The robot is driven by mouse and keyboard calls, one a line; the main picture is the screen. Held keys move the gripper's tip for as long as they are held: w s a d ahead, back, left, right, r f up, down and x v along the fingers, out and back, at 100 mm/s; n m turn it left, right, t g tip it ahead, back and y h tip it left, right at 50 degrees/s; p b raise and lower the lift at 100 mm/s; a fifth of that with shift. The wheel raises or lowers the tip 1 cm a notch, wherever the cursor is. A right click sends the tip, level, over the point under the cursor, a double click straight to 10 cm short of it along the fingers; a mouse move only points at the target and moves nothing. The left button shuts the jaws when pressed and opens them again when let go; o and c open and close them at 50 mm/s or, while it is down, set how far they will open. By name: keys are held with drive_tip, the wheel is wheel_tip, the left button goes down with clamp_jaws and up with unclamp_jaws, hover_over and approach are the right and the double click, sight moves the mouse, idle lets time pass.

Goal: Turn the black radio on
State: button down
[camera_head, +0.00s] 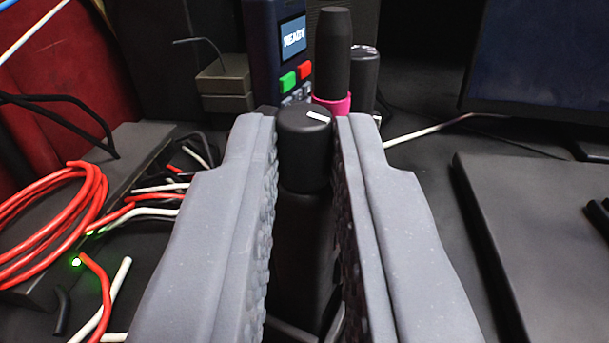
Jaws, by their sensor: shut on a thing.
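A black round knob (304,150) with a white pointer mark on its top stands in the middle of the view. The mark points to the right and slightly down. My gripper (307,135) is shut on the knob, with one grey finger on each side of it. A dark body (302,235) shows below the knob between the fingers; I cannot tell how much of it is the black radio. A thick black antenna (333,55) with a pink ring (331,105) at its base rises just behind the knob. The rest of the radio is hidden by my fingers.
A blue device (264,55) with a lit screen and green and red buttons stands behind. A black box (75,215) with red and white cables lies left. A dark flat panel (540,235) and a monitor (545,60) are right.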

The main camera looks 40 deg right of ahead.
drive_tip(key=p, duration=0.2)
drive_tip(key=m+g+h+p, duration=0.1)
drive_tip(key=shift+w+a+r+p, duration=0.15)
drive_tip(key=shift+r+p, duration=0.2)
drive_tip(key=shift+p, duration=0.05)
drive_tip(key=shift+f+m+g+h+p, duration=0.15)
drive_tip(key=shift+m+g+h+p, duration=0.3)
drive_tip(key=shift+p, duration=0.6)
drive_tip(key=shift+g+h+p, duration=0.25)
drive_tip(key=shift+g+p, duration=0.1)
drive_tip(key=shift+p, duration=0.25)
drive_tip(key=p, duration=0.1)
drive_tip(key=m+g+h+p, duration=0.1)
drive_tip(key=shift+w+a+g+p, duration=0.2)
drive_tip(key=shift+g+p, duration=0.1)
drive_tip(key=shift+p, duration=0.1)
drive_tip(key=shift+w+f+m+g+h+p, duration=0.1)
drive_tip(key=shift+m+g+h+p, duration=0.4)
drive_tip(key=shift+m+g+p, duration=0.45)
drive_tip(key=shift+w+f+m+g+h, duration=0.1)
drive_tip(key=shift+m+g+h, duration=0.1)
drive_tip(key=shift+m+g, duration=0.4)
drive_tip(key=shift+w+f+m+g+h, duration=0.1)
drive_tip(key=shift+m+g+h, duration=0.15)
drive_tip(key=shift+g, duration=0.5)
drive_tip(key=shift+r+m+g+b, duration=0.2)
drive_tip(key=shift+m+g+b, duration=0.25)
drive_tip(key=shift+g, duration=0.35)
